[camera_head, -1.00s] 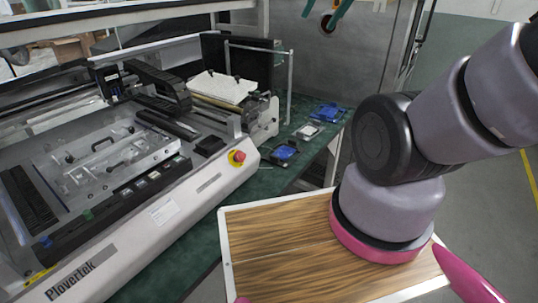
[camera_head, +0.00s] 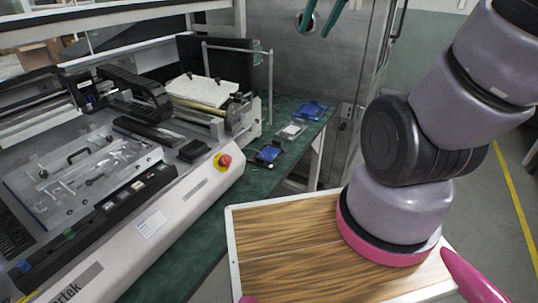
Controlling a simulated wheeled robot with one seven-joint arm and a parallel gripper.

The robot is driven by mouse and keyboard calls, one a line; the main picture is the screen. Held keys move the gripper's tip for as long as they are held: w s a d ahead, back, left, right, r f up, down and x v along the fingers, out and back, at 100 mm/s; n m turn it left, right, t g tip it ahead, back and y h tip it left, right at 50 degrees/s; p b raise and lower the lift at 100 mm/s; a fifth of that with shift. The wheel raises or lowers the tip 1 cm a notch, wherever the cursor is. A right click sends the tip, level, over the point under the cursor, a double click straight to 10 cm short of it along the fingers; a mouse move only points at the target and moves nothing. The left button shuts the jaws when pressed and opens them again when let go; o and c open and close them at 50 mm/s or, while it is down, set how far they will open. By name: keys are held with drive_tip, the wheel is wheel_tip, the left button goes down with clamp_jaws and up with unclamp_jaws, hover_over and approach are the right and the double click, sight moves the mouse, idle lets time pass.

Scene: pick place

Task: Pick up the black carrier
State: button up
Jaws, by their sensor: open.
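A small black carrier with a blue piece on it (camera_head: 267,154) lies on the green bench top, right of the machine. I take it to be the black carrier, though it is small and its details are hard to make out. A flat black block (camera_head: 194,150) also sits on the machine's deck, left of the red button. My arm rises at the right and leaves the picture at the upper right. My gripper is not in view, so nothing shows between it and the carrier.
The large white machine (camera_head: 150,224) fills the left, with a red button (camera_head: 224,160) on its front corner. A pale grey item (camera_head: 291,131) and a blue item (camera_head: 309,110) lie behind the carrier on the bench (camera_head: 254,181). Grey floor (camera_head: 496,222) is open at right.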

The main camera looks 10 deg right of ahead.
drive_tip(key=w+f+n+g, duration=0.1)
drive_tip(key=w+f+n, duration=0.2)
drive_tip(key=w+f, duration=0.55)
drive_tip(key=n+g+y, duration=0.2)
drive_tip(key=n, duration=0.6)
hover_over(259, 157)
drive_tip(key=s+d, duration=0.2)
drive_tip(key=f, duration=3.4)
drive_tip(key=shift+w+f, duration=0.2)
drive_tip(key=shift+w, duration=0.05)
drive_tip(key=shift+s+x, duration=0.15)
drive_tip(key=shift+x, duration=1.3)
drive_tip(key=shift+s+x, duration=0.15)
drive_tip(key=shift+x, duration=1.3)
drive_tip(key=shift+d+f, duration=0.1)
clamp_jaws()
